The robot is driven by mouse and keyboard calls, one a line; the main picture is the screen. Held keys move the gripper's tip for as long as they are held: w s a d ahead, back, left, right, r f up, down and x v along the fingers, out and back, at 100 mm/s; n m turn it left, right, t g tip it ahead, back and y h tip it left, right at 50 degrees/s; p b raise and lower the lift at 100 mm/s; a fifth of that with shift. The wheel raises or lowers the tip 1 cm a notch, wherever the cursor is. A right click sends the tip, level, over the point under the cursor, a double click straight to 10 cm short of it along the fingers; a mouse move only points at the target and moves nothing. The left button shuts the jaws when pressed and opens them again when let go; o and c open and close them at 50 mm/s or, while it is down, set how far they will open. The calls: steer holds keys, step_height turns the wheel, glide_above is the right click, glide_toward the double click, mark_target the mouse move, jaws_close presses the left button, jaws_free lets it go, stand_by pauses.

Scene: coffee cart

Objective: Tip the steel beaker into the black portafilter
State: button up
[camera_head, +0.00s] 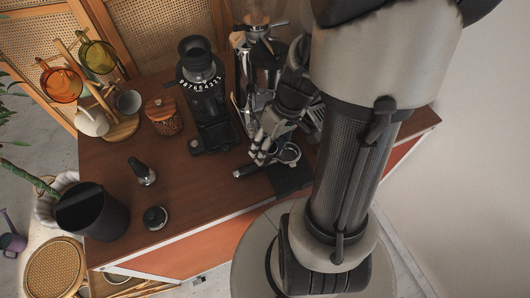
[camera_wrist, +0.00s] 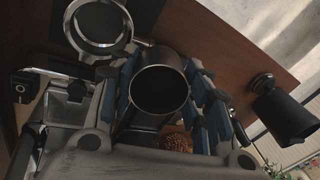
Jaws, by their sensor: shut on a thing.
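In the wrist view my gripper (camera_wrist: 165,95) is shut on the steel beaker (camera_wrist: 138,82), its blue-padded fingers on either side of the wall. The beaker's round mouth faces the wrist camera; its inside is dark, so I cannot tell what it holds. The portafilter (camera_wrist: 71,27) shows as a metal ring with a dark inside, up and left of the beaker and apart from it in the picture. In the head view my gripper (camera_head: 268,143) is beside the portafilter ring (camera_head: 290,159), whose black handle points left. The beaker is mostly hidden there by my gripper.
A black grinder (camera_head: 210,118) stands left of my gripper, with a wooden-lidded jar (camera_head: 166,124) beyond it. A mug rack (camera_head: 120,128) is at the far left. A black bin (camera_head: 92,212), a tamper (camera_head: 155,217) and a small black-topped item (camera_head: 141,172) are at the left. The front middle counter is clear.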

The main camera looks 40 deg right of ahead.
steer(key=y+b, duration=0.1)
steer(key=d+t+y+b, duration=0.1)
steer(key=d+f+y+b, duration=0.1)
steer(key=shift+s+t+y, duration=0.3)
steer(key=shift+y, duration=0.1)
steer(key=shift+s+d+f+y+b, duration=0.2)
steer(key=shift+d+y+b, duration=0.4)
steer(key=shift+b, duration=0.4)
steer(key=shift+s+d+t+y+b, duration=0.25)
steer(key=shift+t+y+b, duration=0.15)
steer(key=shift+t+y, duration=0.15)
steer(key=shift+r, duration=0.1)
